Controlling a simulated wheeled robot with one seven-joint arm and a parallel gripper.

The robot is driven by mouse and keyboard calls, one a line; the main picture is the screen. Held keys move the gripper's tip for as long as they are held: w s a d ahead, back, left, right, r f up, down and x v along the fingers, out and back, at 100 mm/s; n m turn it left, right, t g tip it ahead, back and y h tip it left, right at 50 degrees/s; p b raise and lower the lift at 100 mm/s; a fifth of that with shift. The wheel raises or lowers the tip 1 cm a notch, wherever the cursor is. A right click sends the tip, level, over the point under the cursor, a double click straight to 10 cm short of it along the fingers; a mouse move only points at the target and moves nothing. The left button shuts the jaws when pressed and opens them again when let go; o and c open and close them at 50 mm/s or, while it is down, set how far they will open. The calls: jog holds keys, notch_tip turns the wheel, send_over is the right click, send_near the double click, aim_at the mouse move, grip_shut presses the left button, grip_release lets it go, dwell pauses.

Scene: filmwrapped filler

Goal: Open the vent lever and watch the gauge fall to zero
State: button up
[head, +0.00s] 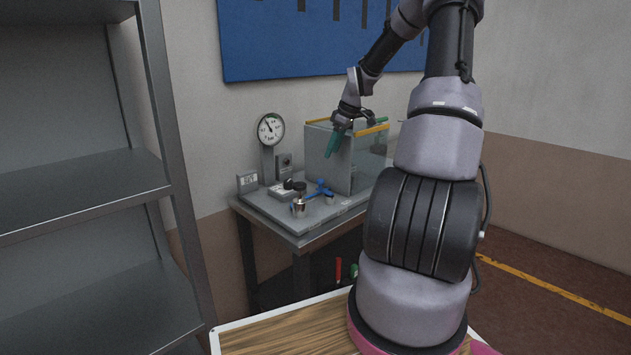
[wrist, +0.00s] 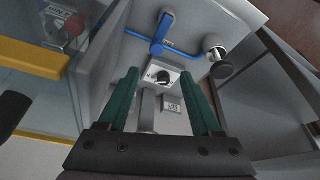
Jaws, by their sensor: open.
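The round white gauge (head: 270,129) stands on a grey post at the back left of the bench. Its dark needle points up and slightly left; the exact reading is too small to tell. A blue handle with blue arms (head: 319,188) lies on the bench top; it also shows in the wrist view (wrist: 158,46). I cannot tell for certain which is the vent lever. My gripper (head: 333,148) is above the bench by the box. In the wrist view my gripper (wrist: 160,73) has its green fingers apart, with nothing held.
A clear-sided box (head: 343,160) with yellow top edges stands at the back of the bench (head: 290,230). A metal fitting with a black cap (wrist: 218,58) rises near the blue handle. A grey shelf unit (head: 90,190) stands at the left.

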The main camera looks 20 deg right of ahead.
aim_at(321, 180)
jog(key=shift+y, duration=0.3)
jog(key=x, duration=0.8)
jog(key=d+x, duration=0.1)
jog(key=x, duration=0.3)
jog(key=shift+w+d+f, duration=0.1)
jog(key=shift+w+f, duration=0.1)
jog(key=shift+w, duration=0.05)
grip_shut()
